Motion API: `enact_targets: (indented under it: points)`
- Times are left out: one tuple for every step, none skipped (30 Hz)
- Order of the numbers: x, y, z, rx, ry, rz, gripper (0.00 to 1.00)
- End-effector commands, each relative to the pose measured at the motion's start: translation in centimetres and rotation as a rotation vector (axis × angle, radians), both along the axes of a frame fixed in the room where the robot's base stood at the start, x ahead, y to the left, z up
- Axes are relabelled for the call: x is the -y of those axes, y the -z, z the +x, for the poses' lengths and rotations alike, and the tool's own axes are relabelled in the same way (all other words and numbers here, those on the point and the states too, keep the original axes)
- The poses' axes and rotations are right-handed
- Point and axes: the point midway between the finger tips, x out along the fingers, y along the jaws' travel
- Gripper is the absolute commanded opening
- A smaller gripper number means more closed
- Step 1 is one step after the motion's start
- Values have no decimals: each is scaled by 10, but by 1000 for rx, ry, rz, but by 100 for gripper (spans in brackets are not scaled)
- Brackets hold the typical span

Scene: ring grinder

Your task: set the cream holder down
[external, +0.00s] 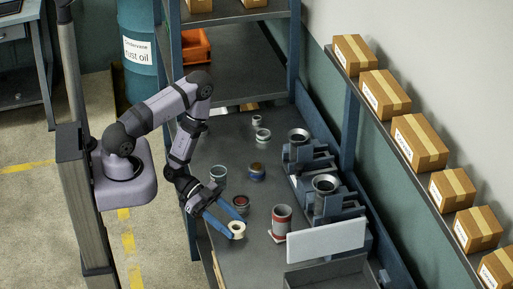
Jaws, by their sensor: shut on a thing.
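The cream holder (237,230) is a small pale ring-like piece with a dark hole in its top. It is low over the front left part of the dark workbench (222,150). My gripper (233,224) has long blue fingers, reaches down from the upper left and is shut on the cream holder. I cannot tell whether the holder touches the bench top.
A dark red-topped round part (240,203) stands just behind the holder. A red and grey cylinder (282,221) is to its right. Grinder fixtures (325,195) and a pale panel (326,241) line the right.

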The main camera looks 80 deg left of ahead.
Motion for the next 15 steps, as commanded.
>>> enact_targets:
  points:
    - [0,5,0,-2,0,-1,21]
    - [0,8,0,-2,0,-1,21]
    - [0,12,0,-2,0,-1,21]
    - [0,15,0,-1,1,-1,21]
    - [0,17,0,-1,1,-1,21]
    - [0,20,0,-1,1,-1,21]
    - [0,22,0,0,0,0,21]
    - [0,23,0,0,0,0,21]
    - [0,25,0,0,0,0,21]
    - [0,25,0,0,0,0,21]
    - [0,26,0,0,0,0,21]
    - [0,26,0,1,0,1,21]
    - [0,26,0,1,0,1,21]
    - [0,26,0,1,0,1,21]
    - [0,26,0,1,0,1,21]
